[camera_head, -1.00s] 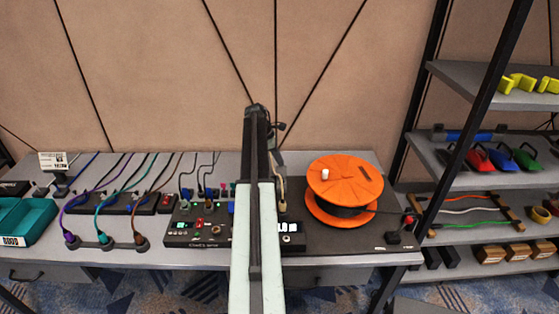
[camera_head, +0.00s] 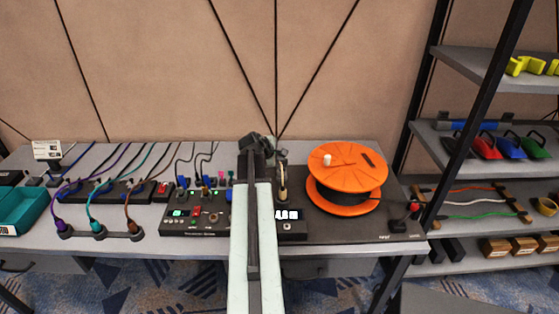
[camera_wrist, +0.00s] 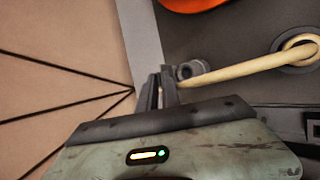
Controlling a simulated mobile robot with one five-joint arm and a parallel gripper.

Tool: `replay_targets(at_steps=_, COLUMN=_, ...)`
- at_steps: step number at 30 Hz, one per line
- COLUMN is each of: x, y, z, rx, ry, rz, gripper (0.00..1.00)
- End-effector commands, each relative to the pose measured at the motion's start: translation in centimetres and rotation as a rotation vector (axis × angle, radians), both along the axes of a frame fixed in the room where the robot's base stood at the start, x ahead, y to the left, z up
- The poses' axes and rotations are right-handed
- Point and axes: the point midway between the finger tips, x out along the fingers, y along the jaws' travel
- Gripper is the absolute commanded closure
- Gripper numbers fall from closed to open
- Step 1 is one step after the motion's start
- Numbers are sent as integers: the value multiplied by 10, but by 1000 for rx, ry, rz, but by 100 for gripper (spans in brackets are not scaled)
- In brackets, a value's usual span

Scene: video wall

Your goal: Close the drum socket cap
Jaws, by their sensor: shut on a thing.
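The orange cable drum (camera_head: 338,160) stands on the dark panel at the right of the table. In the wrist view only its orange edge (camera_wrist: 192,3) shows at the top. A small round grey socket (camera_wrist: 188,70) sits beside the end of a tan cable. My gripper (camera_wrist: 160,86) is right beside this socket, its fingers close together. In the head view my arm hides the fingertips.
A tan cable (camera_wrist: 255,66) runs close to my fingers into a dark ring. A control box (camera_head: 195,215) and colored plugs stand left of my arm. A shelf rack (camera_head: 480,135) stands at the right. The wall is behind the table.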

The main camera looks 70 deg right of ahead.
Motion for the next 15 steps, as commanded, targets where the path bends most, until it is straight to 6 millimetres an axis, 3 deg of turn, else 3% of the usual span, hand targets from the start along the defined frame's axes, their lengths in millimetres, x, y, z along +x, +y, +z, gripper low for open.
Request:
replay_targets(at_steps=1, x=-4, y=8, z=-13, rx=-41, ry=-15, rz=1, gripper=100)
replay_targets(at_steps=15, x=-11, y=25, z=-31, rx=-390, ry=-149, rz=-1, gripper=100)
